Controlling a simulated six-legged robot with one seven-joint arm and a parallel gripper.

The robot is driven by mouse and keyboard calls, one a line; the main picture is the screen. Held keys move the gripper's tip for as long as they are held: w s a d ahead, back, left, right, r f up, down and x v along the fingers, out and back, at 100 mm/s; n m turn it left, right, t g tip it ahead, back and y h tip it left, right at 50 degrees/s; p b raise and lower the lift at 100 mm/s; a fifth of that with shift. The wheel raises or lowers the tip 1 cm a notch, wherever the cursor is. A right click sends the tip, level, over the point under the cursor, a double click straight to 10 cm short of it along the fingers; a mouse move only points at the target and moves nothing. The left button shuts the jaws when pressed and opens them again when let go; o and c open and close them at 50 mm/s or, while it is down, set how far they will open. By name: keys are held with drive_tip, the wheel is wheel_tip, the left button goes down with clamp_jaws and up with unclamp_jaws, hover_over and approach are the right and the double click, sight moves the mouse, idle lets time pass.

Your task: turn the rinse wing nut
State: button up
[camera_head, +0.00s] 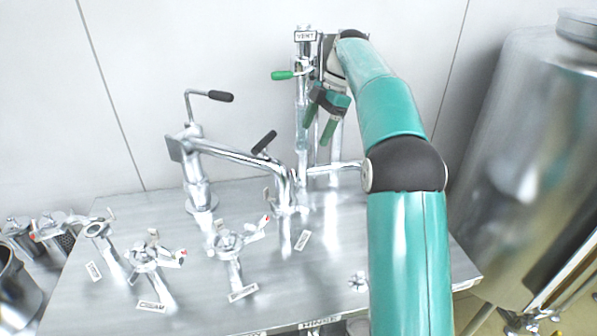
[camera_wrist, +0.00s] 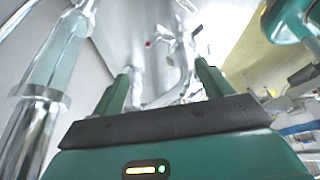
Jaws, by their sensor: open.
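Several metal wing-nut fittings stand on the steel bench: one at the left (camera_head: 98,229), one by the CREAM label (camera_head: 150,256), one in the middle (camera_head: 230,243). A small metal fitting (camera_head: 358,282) sits near the front right, close to my arm. A front-edge label (camera_head: 320,323) is too small and cut off to read surely, so I cannot tell which nut is the rinse one. My gripper (camera_head: 321,133) is open and empty, pointing down beside the VENT post, above the back of the bench. Its spread fingers also show in the wrist view (camera_wrist: 166,80), with blurred pipework beyond.
The VENT post (camera_head: 302,120) with a green-handled lever (camera_head: 283,75) stands close to my gripper. A bent pipe (camera_head: 235,153) with black-handled levers crosses the bench (camera_head: 200,310). A large steel tank (camera_head: 530,140) stands at right. A wall closes the back.

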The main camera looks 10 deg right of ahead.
sight(297, 175)
drive_tip(key=x, duration=1.3)
drive_tip(key=shift+a+f, duration=0.1)
drive_tip(key=shift+f, duration=0.2)
drive_tip(key=c, duration=1)
drive_tip(key=shift+m, duration=0.3)
drive_tip(key=m+t, duration=0.1)
drive_tip(key=m, duration=0.2)
drive_tip(key=shift+s+m+t, duration=0.15)
drive_tip(key=shift+m+t, duration=0.15)
drive_tip(key=m+t, duration=0.1)
drive_tip(key=m, duration=0.3)
drive_tip(key=shift+s+a+m+t+h, duration=0.1)
drive_tip(key=shift+m+t+h, duration=0.3)
